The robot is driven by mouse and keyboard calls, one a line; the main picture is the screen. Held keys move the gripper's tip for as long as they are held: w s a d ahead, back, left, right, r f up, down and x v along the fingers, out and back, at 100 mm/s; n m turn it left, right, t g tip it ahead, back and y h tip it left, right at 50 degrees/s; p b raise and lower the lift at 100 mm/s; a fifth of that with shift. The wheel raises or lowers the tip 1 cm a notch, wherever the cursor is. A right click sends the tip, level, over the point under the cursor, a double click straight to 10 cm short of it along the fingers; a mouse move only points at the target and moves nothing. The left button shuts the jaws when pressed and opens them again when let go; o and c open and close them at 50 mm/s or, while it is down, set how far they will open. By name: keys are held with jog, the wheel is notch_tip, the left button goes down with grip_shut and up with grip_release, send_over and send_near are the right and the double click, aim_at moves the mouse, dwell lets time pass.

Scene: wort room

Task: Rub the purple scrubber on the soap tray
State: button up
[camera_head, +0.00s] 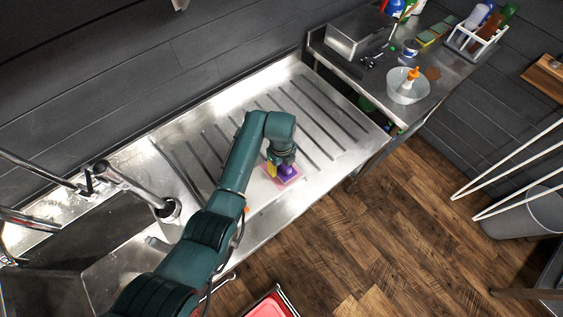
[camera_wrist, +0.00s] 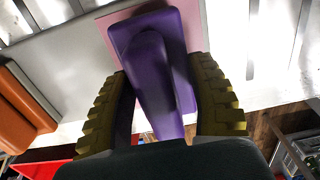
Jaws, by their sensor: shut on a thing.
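The purple scrubber (camera_wrist: 183,65) is between the two yellow-green ridged fingers of my gripper (camera_wrist: 165,110) in the wrist view. My gripper is shut on its handle. In the head view the scrubber (camera_head: 287,171) sits below my gripper (camera_head: 283,165), over the pink soap tray (camera_head: 293,179). The tray lies on the metal drainboard. In the wrist view the pink tray (camera_wrist: 110,30) shows beyond the scrubber's edge, partly hidden by it. The scrubber overlaps the tray in both views; I cannot tell whether they touch.
The ribbed drainboard (camera_head: 322,110) is mostly clear around the tray. A sink basin (camera_head: 90,235) with a faucet is at left. A side table at upper right holds a clear bucket (camera_head: 408,88), a metal container (camera_head: 352,38) and a white bottle rack (camera_head: 476,40). A red bin (camera_head: 268,306) stands below.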

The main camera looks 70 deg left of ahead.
jog(key=shift+f, duration=0.6)
dwell(1.1)
notch_tip(320, 180, up, 7)
jog(key=p, duration=0.6)
jog(key=shift+r+p, duration=0.15)
jog(key=shift+p, duration=0.15)
